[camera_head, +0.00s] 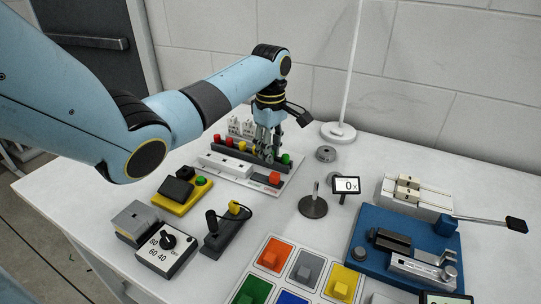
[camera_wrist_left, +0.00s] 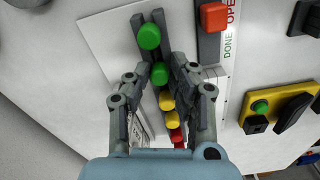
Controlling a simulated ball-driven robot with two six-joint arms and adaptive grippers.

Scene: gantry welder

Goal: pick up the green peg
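A row of coloured pegs stands in a dark rack (camera_head: 239,154) on a white board. In the left wrist view one green peg (camera_wrist_left: 149,36) is at the top end of the row and a second green peg (camera_wrist_left: 160,73) is beside it, followed by yellow and red ones. The end green peg (camera_head: 287,158) also shows in the head view. My left gripper (camera_head: 267,152) points down over the rack. In the left wrist view its open fingers (camera_wrist_left: 161,66) are on either side of the second green peg, with gaps visible. My right gripper is not in view.
A red block (camera_wrist_left: 213,17) lies near the rack. A yellow-based device (camera_head: 182,193), a dial box (camera_head: 167,250) and a dark lever device (camera_head: 225,232) stand nearer the front. A blue fixture (camera_head: 405,252) and coloured block tray (camera_head: 292,268) are to the right.

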